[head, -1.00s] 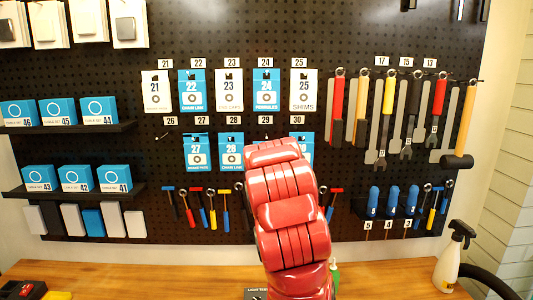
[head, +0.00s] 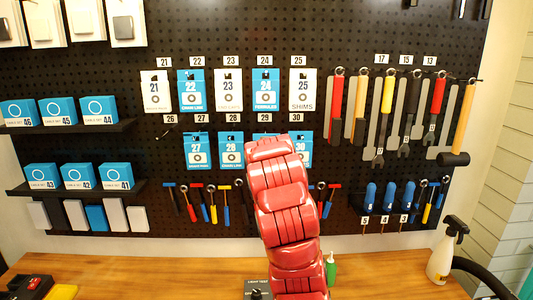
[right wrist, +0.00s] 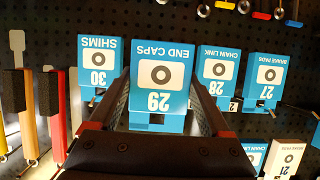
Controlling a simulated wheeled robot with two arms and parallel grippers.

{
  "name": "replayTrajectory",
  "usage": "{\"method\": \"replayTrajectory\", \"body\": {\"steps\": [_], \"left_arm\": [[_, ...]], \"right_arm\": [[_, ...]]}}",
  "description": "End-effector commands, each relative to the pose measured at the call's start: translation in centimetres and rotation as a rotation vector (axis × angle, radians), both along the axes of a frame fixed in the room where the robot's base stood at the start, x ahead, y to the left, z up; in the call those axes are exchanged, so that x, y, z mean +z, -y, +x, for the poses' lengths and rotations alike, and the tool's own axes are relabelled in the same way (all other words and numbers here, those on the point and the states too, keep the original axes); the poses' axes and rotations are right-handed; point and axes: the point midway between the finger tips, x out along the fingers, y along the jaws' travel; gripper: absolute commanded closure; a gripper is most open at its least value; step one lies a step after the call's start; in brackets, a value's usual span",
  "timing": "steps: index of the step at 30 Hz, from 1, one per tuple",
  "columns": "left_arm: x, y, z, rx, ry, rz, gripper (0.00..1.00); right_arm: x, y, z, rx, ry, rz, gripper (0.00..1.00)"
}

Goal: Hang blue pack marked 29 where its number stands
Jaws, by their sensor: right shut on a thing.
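The blue pack marked 29, END CAPS (right wrist: 160,80), sits between the fingers of my right gripper (right wrist: 161,104) in the right wrist view, where the numbers appear upside down. The gripper is shut on it. The pack is close in front of the pegboard, between pack 30 (right wrist: 97,65) and pack 28 (right wrist: 218,68). In the head view my red right arm hides the pack and gripper. The number label 29 (head: 265,118) shows on the board just above the arm's top. I cannot tell whether the pack touches its hook. My left gripper is not in view.
Packs 27 (head: 197,152) and 28 (head: 230,152) hang left of my arm, pack 30 (head: 304,148) right of it. A row of white and blue packs hangs above, including pack 24 (head: 265,90). Hammers and small tools hang nearby. The wooden bench (head: 170,270) lies below.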

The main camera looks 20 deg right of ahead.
Motion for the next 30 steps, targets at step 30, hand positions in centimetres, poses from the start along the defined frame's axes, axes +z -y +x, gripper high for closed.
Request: {"method": "replayTrajectory", "body": {"steps": [30], "left_arm": [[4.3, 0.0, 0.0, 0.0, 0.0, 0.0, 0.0]], "right_arm": [[-0.8, 1.6, 5.6, 0.0, 0.001, 0.0, 0.73]]}}
